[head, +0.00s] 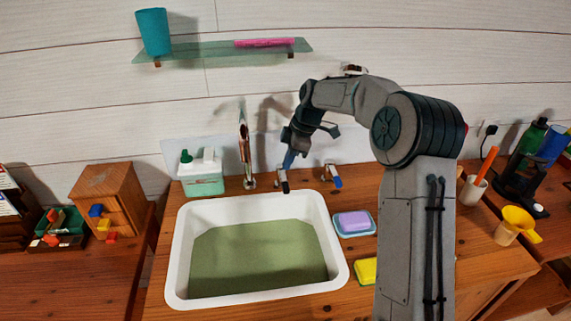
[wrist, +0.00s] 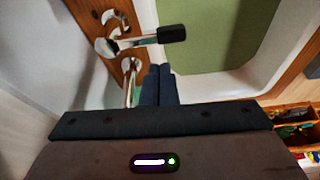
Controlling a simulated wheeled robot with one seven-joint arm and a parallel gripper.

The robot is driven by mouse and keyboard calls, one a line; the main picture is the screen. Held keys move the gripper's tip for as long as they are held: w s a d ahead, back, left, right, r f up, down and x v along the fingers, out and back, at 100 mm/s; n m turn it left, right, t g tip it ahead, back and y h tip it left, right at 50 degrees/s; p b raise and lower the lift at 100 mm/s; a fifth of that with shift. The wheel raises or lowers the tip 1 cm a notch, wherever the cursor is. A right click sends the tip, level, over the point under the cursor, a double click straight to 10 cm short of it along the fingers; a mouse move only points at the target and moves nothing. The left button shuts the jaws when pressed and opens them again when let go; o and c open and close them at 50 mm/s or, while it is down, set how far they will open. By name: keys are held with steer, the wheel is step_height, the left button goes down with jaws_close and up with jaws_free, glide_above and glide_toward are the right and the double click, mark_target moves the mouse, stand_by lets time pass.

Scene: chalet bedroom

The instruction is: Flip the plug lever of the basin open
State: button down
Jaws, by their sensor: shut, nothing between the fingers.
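The white basin (head: 180,245) is set in a wooden counter and holds greenish water or has a green floor; it also shows in the wrist view (wrist: 275,40). I cannot tell which is the plug lever. My gripper (head: 289,160) is shut and empty, pointing down just above or at the left lever.
A copper-coloured tap (head: 244,155) stands left of my gripper, beside a soap dispenser (head: 202,176). A purple soap on a dish (head: 354,222) and a yellow sponge (head: 366,270) lie right of the basin. A glass shelf (head: 215,51) hangs above on the wall.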

steer(key=p+v, duration=0.1)
steer(key=v, duration=0.2)
stand_by(0.4)
steer(key=s+d+r+m+t+h, duration=0.1)
steer(key=s+d+r+m, duration=0.2)
steer(key=s, duration=0.5)
steer(key=s+d+r+m+t+h, duration=0.1)
steer(key=s+d+r+m+h, duration=0.15)
steer(key=s+m, duration=0.5)
steer(key=s+d+r+m, duration=0.2)
steer(key=s+d+m, duration=0.15)
steer(key=s, duration=0.55)
steer(key=s+d+f+m, duration=0.1)
steer(key=s+m, duration=0.1)
steer(key=s, duration=0.3)
steer(key=s+d+f+m+t, duration=0.1)
steer(key=s+d+f+m, duration=0.1)
steer(key=s, duration=0.3)
steer(key=shift+s+m, duration=0.25)
steer(key=shift+m, duration=0.05)
